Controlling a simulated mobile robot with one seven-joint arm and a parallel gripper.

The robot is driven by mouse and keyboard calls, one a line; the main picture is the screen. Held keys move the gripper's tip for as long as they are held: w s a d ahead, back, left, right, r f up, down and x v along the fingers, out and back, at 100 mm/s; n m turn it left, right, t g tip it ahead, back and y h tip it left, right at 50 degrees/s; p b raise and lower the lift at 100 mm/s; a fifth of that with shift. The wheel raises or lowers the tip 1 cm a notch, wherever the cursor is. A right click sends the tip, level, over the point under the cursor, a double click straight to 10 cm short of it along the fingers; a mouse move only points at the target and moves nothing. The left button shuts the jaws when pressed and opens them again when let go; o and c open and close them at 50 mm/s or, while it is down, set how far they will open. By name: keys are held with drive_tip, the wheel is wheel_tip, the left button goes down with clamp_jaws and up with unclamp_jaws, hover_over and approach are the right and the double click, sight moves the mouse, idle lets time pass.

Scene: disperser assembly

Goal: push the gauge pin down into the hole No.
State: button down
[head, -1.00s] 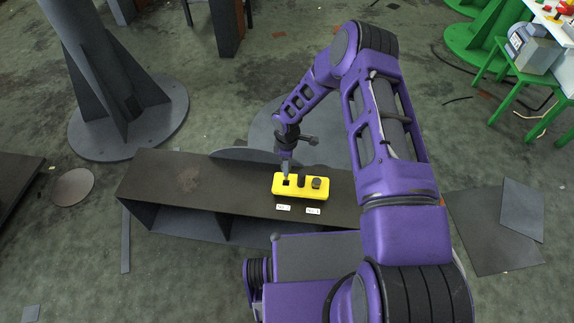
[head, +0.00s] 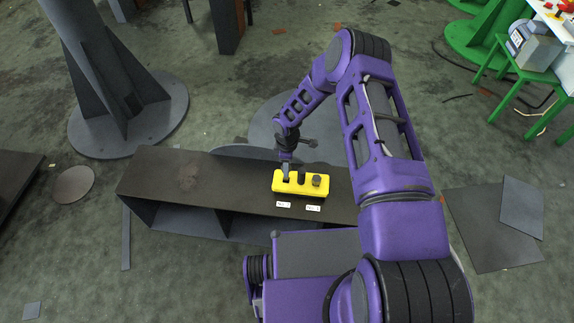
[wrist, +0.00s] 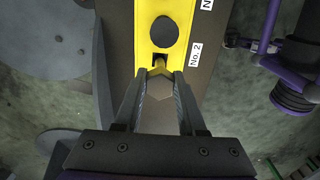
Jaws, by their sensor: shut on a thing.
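A yellow block (head: 301,189) lies on the dark bench top in the head view. It also shows in the wrist view (wrist: 178,12). My gripper (head: 286,174) is over the block's left end. In the wrist view, the gripper's fingers (wrist: 160,80) are shut on a grey faceted piece, the gauge pin (wrist: 160,92). A dark hole (wrist: 160,59) is partly visible just beyond the fingertips. How deep the pin sits is hidden. A dark round pin head (wrist: 164,32) stands farther along the block. A white "No. 2" label (wrist: 196,54) lies beside the block.
The bench (head: 185,180) is clear to the left of the block. A second white label (head: 313,208) lies at the block's front right. A dark pin (head: 317,181) stands at the block's right end. A grey column foot (head: 135,115) is behind left.

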drive_tip(key=shift+f, duration=2.5)
drive_tip(key=shift+c, duration=2.1)
unclamp_jaws()
wheel_tip(320, 180, up, 17)
drive_tip(key=p, duration=0.2)
drive_tip(key=shift+r+p, duration=0.2)
drive_tip(key=shift+p, duration=0.2)
